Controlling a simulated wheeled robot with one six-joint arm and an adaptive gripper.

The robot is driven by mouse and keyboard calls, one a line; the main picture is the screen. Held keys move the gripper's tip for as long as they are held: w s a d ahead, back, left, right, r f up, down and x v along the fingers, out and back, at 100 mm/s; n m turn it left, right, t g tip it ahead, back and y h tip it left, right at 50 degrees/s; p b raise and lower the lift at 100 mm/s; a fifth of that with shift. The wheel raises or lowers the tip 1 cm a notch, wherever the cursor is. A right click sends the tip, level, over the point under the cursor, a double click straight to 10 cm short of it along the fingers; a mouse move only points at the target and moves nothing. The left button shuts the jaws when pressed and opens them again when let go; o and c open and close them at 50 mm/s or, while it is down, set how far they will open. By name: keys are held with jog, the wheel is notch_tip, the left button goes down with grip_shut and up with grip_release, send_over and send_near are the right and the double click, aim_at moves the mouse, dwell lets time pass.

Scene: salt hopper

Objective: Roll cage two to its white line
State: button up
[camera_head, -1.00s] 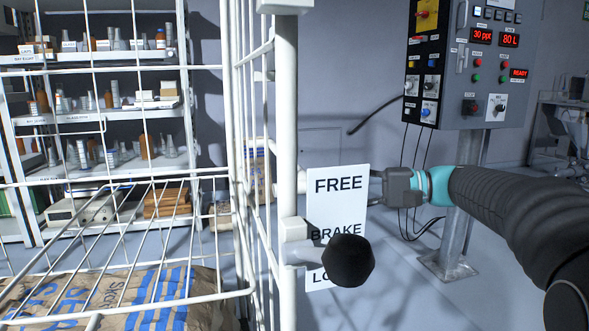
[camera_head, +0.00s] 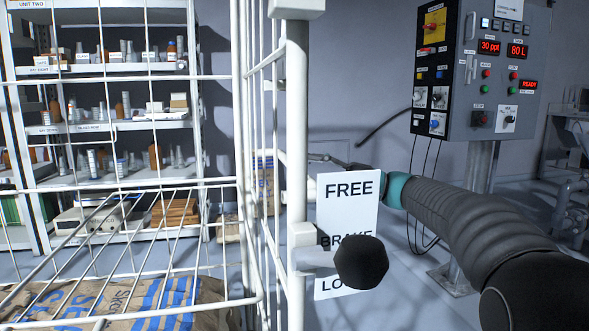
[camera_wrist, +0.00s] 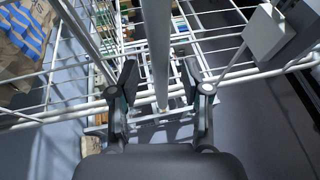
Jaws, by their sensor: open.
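The white wire cage (camera_head: 297,150) fills the left and middle of the head view; its number does not show. Its thick upright post also shows in the wrist view (camera_wrist: 157,50). Paper sacks with blue print (camera_head: 130,300) lie inside it. A white card reading FREE, BRAKE and a partly hidden third word (camera_head: 347,190) is beside the post. A lever with a black knob (camera_head: 361,262) stands in front of the card's lower part. My gripper (camera_wrist: 162,75) is open, with the post between its fingers and gaps visible. The card partly hides it in the head view. No white line is visible.
A shelf rack (camera_head: 120,125) with bottles and boxes stands behind the cage on the left. A grey control box (camera_head: 490,70) on a metal post stands at the back right, behind my arm. Grey floor shows between the cage and this post.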

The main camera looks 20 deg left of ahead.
jog(key=shift+x, duration=1.95)
jog(key=shift+c, duration=0.2)
grip_shut()
